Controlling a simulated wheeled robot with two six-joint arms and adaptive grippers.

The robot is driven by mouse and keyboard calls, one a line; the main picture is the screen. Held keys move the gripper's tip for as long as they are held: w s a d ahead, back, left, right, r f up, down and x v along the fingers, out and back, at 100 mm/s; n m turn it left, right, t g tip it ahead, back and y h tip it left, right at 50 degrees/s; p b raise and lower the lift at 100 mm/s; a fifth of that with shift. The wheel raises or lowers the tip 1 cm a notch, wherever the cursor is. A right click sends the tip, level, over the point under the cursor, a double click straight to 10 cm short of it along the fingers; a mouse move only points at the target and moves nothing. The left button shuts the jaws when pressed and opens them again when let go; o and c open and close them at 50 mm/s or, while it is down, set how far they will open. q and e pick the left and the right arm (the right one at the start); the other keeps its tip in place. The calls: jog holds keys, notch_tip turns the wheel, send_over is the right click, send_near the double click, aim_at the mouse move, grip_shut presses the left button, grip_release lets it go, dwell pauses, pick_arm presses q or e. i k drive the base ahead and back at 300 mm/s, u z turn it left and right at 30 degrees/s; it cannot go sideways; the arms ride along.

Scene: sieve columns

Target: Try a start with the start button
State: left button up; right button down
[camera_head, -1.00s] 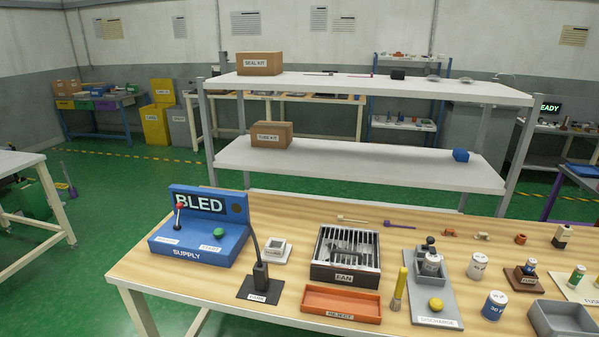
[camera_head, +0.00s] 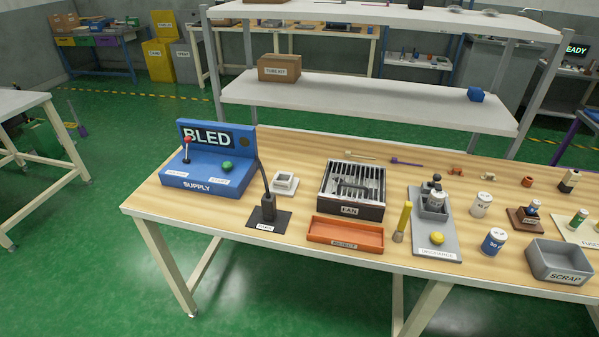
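The blue supply box (camera_head: 205,179) stands at the left end of the wooden workbench. Its raised back panel (camera_head: 206,137) reads "BLED". A green button (camera_head: 227,166) sits on the right of its top, with a small label in front that is too small to read now. A lever with a red knob (camera_head: 187,142) stands upright on the left of its top. Neither of my grippers shows in the head view, and nothing touches the button.
Right of the box are a black stand (camera_head: 268,210) with a cable, a dark slotted box (camera_head: 352,190), an orange reject tray (camera_head: 345,234), a grey discharge plate (camera_head: 433,246) and a grey scrap bin (camera_head: 560,262). A white two-level shelf (camera_head: 350,100) stands behind the bench.

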aim_at(226, 166)
jog(key=u, duration=1.5)
jog(key=i, duration=0.85)
jog(key=z, duration=2.75)
